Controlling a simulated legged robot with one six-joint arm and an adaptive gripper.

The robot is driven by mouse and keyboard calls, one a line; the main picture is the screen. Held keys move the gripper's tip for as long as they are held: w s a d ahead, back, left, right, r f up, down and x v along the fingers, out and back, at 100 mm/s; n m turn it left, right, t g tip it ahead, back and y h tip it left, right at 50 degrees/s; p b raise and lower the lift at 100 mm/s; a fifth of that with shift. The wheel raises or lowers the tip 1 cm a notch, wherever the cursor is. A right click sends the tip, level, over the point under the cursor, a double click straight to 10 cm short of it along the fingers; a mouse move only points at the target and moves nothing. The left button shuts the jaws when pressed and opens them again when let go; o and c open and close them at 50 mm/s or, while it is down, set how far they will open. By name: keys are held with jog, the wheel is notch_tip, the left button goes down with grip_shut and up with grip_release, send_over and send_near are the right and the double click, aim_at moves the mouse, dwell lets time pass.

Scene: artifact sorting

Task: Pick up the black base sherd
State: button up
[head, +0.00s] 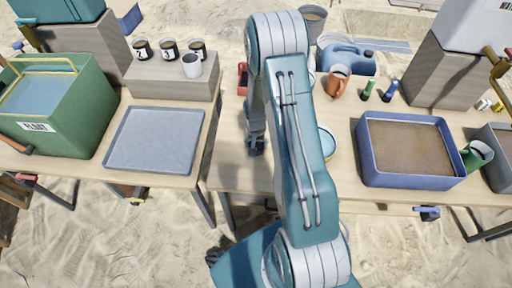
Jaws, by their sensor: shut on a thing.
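My gripper (257,146) hangs low over the light wooden table (237,174), left of my teal arm and close to the table's left part. It is shut on a small dark thing, which I take to be the black base sherd. The sherd's outline merges with the dark fingers, so its shape and its height above the table cannot be told. No other black sherd shows in the head view. My arm hides part of the table behind it.
A grey-blue tray (116,166) lies empty on the left table. A blue sand-filled box (365,172) stands right of my arm. A round bowl (329,141) is partly hidden by my arm.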

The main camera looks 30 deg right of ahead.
jog(key=shift+r, duration=0.6)
jog(key=s+d+r, duration=0.7)
jog(key=s+r, duration=0.4)
jog(key=shift+s+d+r, duration=0.35)
jog(key=shift+s+r, duration=0.05)
